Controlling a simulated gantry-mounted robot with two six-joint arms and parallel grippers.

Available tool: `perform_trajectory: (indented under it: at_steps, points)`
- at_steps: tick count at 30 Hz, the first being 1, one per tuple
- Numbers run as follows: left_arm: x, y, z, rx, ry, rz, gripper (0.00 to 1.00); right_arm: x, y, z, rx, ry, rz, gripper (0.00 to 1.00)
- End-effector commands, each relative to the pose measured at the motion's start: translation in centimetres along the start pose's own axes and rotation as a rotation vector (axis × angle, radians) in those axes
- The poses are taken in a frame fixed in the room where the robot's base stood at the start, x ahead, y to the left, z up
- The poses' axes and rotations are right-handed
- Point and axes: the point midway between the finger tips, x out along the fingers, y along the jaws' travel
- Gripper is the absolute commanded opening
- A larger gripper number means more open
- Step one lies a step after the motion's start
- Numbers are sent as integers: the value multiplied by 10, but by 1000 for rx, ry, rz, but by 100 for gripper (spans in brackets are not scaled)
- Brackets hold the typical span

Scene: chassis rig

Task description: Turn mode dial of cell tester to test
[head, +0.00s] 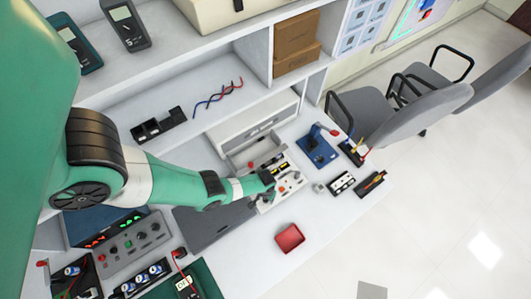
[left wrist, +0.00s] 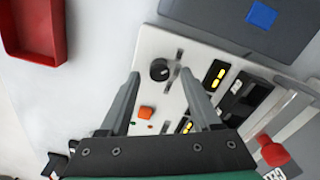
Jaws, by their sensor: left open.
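The cell tester (head: 291,192) is a pale panel on the bench in the head view, partly covered by my left gripper (head: 270,178). In the left wrist view the tester's panel (left wrist: 205,53) carries a black round mode dial (left wrist: 159,69), an orange button (left wrist: 147,113) and yellow-lit slots. My left gripper (left wrist: 160,76) is open, with one finger on each side of the dial in the picture. The dial appears between the fingertips; I cannot tell whether they touch it. The dial's pointer setting is too small to read. My right gripper is not in view.
A red tray (head: 290,238) lies near the front edge; it also shows in the left wrist view (left wrist: 30,30). A blue-based device (head: 317,150) and small black blocks stand right of the tester. Shelves (head: 190,60) rise behind. Chairs (head: 430,108) stand beyond the bench.

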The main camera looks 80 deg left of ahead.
Motion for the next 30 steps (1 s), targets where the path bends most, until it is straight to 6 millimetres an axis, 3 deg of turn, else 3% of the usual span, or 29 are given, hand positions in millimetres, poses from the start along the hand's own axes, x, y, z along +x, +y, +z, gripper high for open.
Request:
perform_trajectory:
  at_steps: [1, 3, 11, 22, 30]
  points:
    - [12, 0, -1, 0, 0, 0, 64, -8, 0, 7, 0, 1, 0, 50]
    - [16, 0, -1, 0, 0, 0, 64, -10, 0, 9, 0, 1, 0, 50]
    - [16, 0, 0, 0, 1, 1, 64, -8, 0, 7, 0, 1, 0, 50]
    - [16, 0, 0, 0, 1, 1, 0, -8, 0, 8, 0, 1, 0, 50]
    - [16, 0, 0, 5, 1, 1, 0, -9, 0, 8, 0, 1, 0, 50]
